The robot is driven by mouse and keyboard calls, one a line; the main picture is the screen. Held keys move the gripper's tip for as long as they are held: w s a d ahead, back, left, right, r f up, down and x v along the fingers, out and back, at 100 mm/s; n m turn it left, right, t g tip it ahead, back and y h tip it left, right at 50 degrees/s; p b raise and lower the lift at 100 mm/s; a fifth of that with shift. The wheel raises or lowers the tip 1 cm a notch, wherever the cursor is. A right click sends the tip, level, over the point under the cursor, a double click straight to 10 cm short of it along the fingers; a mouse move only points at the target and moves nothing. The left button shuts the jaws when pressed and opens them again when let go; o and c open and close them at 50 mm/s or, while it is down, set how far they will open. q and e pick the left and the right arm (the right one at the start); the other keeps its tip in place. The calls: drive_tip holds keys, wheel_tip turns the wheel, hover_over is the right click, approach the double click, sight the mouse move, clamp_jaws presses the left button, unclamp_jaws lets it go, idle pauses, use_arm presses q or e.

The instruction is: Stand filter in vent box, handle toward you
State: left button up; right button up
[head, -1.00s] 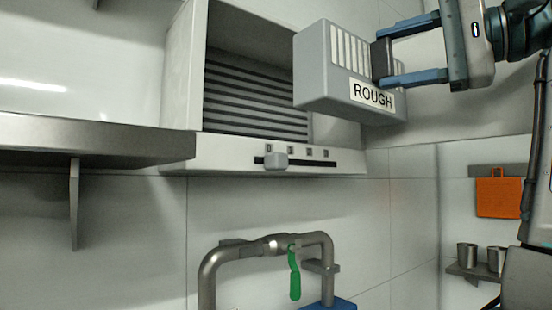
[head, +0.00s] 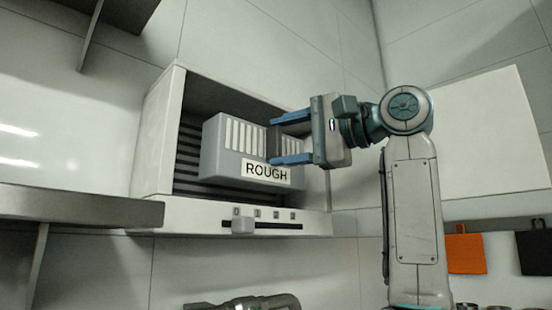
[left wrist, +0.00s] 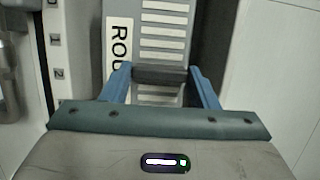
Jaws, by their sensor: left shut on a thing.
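The filter (head: 225,160) is a grey block with white slats and a "ROUGH" label, which reads sideways in the left wrist view. It is upright at the mouth of the white vent box (head: 180,217), in front of the dark louvres; I cannot tell how deep it sits. Its dark handle (left wrist: 160,75) faces out toward me. My left gripper (head: 271,141) has its blue fingers shut on the handle, one on each side, as the left wrist view also shows. The filter's back and underside are hidden. My right gripper is not in view.
A slider knob (head: 242,226) sits on the numbered strip under the opening. A metal shelf (head: 80,208) runs at the left. A pipe (head: 240,303) lies below. An orange board (head: 465,250) and a black board (head: 536,247) hang at the right.

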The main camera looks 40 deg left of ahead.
sight(264, 165)
use_arm(q)
drive_tip(key=shift+x, duration=1)
wheel_tip(264, 165, down, 3)
drive_tip(key=shift+d+f+p, duration=0.1)
drive_tip(key=shift+d+p, duration=0.1)
drive_tip(key=shift+p, duration=0.2)
drive_tip(key=shift+a+f, duration=0.1)
drive_tip(key=shift+f, duration=0.05)
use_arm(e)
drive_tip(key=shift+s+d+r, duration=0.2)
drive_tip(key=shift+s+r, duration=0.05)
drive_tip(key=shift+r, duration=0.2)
use_arm(q)
drive_tip(key=shift+s, duration=0.1)
drive_tip(key=shift+f, duration=0.15)
drive_tip(key=o, duration=1)
drive_tip(key=shift+o, duration=0.5)
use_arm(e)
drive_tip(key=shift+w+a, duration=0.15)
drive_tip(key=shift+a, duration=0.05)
